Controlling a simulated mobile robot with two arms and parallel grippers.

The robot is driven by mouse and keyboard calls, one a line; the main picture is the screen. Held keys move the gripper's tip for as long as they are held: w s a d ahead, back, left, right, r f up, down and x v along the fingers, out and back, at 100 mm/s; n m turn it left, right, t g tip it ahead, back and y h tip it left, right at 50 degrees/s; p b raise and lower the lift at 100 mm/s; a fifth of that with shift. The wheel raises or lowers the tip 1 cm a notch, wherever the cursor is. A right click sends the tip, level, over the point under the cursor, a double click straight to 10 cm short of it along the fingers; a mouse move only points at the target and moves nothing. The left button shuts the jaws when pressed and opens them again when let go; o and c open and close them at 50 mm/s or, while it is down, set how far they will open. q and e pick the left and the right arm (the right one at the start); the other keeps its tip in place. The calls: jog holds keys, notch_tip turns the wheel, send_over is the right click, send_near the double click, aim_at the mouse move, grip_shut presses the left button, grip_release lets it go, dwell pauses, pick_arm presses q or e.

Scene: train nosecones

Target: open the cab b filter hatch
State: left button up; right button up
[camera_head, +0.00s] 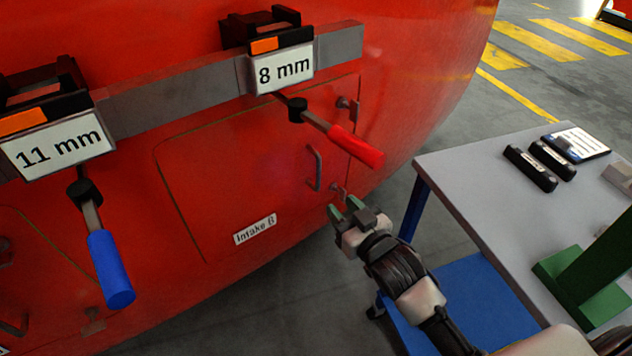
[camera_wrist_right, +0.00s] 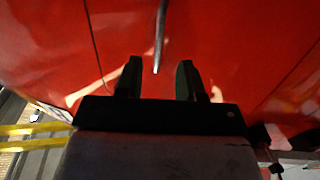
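A hatch (camera_head: 225,165) with a thin outline is set in the red nosecone and looks closed. Its label (camera_head: 255,229) reads "Intake B"; no label naming a cab filter is readable. A metal bar handle (camera_head: 316,168) stands at the hatch's right side, with small latch fittings above (camera_head: 346,103) and below (camera_head: 338,190). My right gripper (camera_head: 343,211) is open and empty, just below and right of the handle. In the right wrist view, a metal bar (camera_wrist_right: 160,35), apparently the handle, reaches between the open fingertips (camera_wrist_right: 159,68), with no visible grip. My left gripper is not in view.
A grey rail carries an "8 mm" holder (camera_head: 281,68) with a red-handled tool (camera_head: 355,147) above the gripper, and an "11 mm" holder (camera_head: 58,143) with a blue-handled tool (camera_head: 110,268). A grey table (camera_head: 480,180) with black items and a green stand (camera_head: 585,270) is at right.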

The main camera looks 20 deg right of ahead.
aim_at(319, 176)
jog(key=x, duration=0.3)
jog(key=r+x, duration=0.1)
jog(key=x, duration=0.2)
jog(key=r+x, duration=0.1)
jog(key=x, duration=0.2)
jog(key=shift+w+a, duration=0.1)
jog(key=shift+w, duration=0.2)
jog(key=shift+w+f, duration=0.1)
jog(key=shift+w, duration=0.15)
jog(key=shift+c, duration=0.8)
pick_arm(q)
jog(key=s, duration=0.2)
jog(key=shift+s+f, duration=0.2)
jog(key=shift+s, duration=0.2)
pick_arm(e)
grip_shut()
